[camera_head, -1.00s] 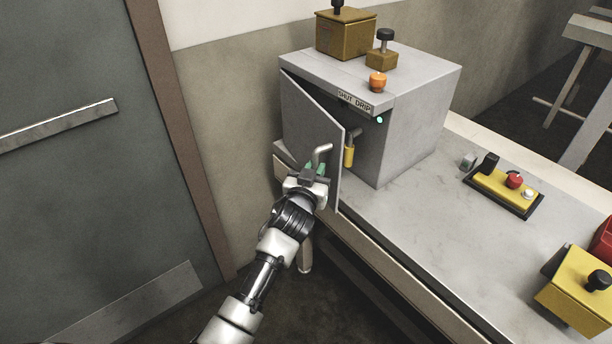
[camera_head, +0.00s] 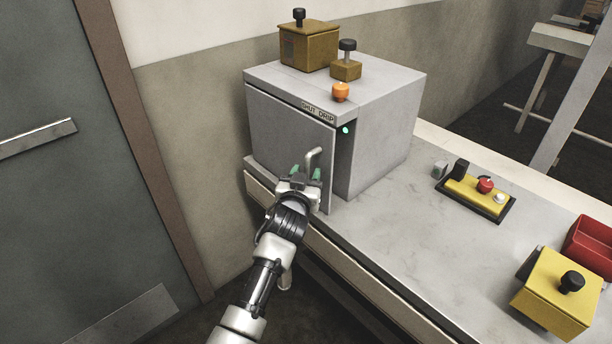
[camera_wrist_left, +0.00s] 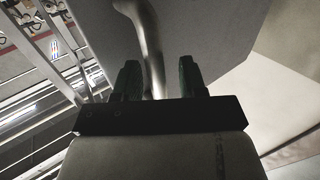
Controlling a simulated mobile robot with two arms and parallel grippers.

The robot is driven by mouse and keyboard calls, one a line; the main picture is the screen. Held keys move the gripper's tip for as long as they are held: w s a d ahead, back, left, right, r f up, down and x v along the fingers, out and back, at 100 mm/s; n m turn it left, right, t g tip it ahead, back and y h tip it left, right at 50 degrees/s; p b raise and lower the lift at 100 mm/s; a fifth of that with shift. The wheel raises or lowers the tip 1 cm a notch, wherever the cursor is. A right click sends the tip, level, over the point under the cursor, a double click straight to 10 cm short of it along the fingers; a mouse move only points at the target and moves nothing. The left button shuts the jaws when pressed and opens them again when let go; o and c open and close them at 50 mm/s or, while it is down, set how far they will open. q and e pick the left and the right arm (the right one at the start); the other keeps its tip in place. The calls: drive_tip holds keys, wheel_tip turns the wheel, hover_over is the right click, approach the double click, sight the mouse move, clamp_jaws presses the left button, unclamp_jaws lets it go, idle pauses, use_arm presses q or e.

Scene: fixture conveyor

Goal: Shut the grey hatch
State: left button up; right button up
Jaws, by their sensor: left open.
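The grey hatch (camera_head: 285,140) is the front door of a grey box (camera_head: 385,120) on the counter. It stands slightly ajar, with a narrow gap at its right edge. A bent metal handle (camera_head: 312,160) sticks out near that edge. My left gripper (camera_head: 305,173) is at the handle, its green-padded fingers open on either side of it. In the left wrist view the handle (camera_wrist_left: 148,45) rises between the two open fingers (camera_wrist_left: 160,80), and the door's grey face (camera_wrist_left: 205,35) lies behind. I cannot tell whether a finger touches the handle. My right gripper is not in view.
Two brown boxes with black knobs (camera_head: 310,48) (camera_head: 346,68) and an orange knob (camera_head: 340,91) are on top of the grey box. A yellow control panel (camera_head: 475,193), a yellow box (camera_head: 553,290) and a red bin (camera_head: 592,245) stand on the counter (camera_head: 430,235). A grey door (camera_head: 60,180) is at left.

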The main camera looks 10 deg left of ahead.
use_arm(q)
drive_tip(key=shift+s, duration=0.25)
drive_tip(key=s, duration=1)
drive_tip(key=shift+s+a, duration=0.15)
drive_tip(key=shift+a, duration=0.3)
